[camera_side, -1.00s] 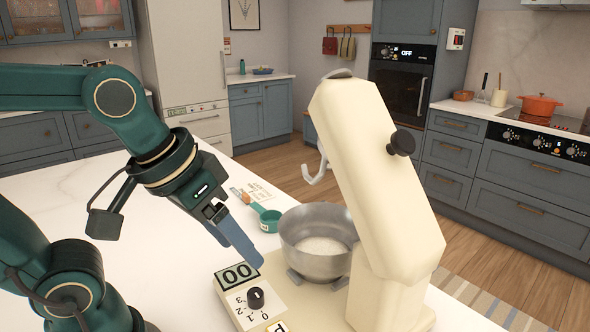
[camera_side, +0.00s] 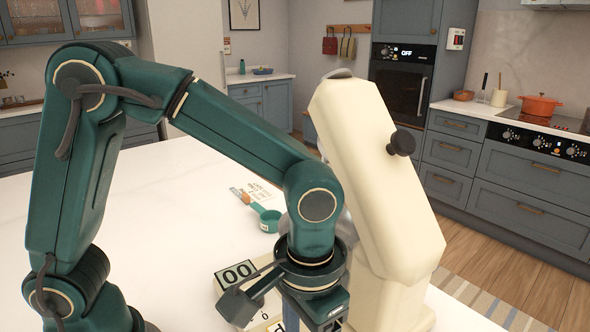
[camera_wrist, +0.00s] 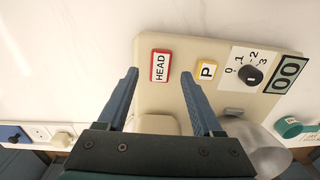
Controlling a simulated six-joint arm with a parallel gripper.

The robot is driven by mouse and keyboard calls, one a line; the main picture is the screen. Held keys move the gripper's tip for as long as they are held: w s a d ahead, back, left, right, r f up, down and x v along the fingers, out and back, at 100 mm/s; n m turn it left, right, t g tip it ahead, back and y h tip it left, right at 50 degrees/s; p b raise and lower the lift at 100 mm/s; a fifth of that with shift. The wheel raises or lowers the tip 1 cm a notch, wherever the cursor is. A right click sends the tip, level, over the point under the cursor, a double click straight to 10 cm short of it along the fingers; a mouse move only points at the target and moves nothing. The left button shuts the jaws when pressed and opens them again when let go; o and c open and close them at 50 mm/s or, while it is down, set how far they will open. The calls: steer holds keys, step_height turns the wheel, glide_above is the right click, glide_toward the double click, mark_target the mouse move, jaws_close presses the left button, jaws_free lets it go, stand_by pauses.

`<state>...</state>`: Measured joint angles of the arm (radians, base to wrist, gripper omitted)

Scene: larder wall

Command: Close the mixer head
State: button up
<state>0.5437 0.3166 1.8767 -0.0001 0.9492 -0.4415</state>
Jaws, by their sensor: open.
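The cream stand mixer has its head (camera_side: 350,130) tilted up in the side view, with a dark knob (camera_side: 401,142) on its side. In the wrist view the mixer base (camera_wrist: 185,52) carries a red-edged HEAD button (camera_wrist: 160,66) and a yellow-edged P button (camera_wrist: 207,70). My gripper (camera_wrist: 158,70) is open and empty, pointing down over the base, its fingers framing the HEAD button in that view. Its height above the button is unclear. In the side view my arm covers most of the bowl, and the fingertips are cut off at the bottom edge.
A speed dial (camera_wrist: 251,74) and a 00 display (camera_wrist: 286,74) sit beside the buttons. The metal bowl (camera_wrist: 264,150) is at lower right in the wrist view. A teal measuring cup (camera_side: 267,219) lies on the white counter, which is clear to the left.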

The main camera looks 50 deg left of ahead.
steer(key=shift+f, duration=1.45)
jaws_close()
stand_by(0.3)
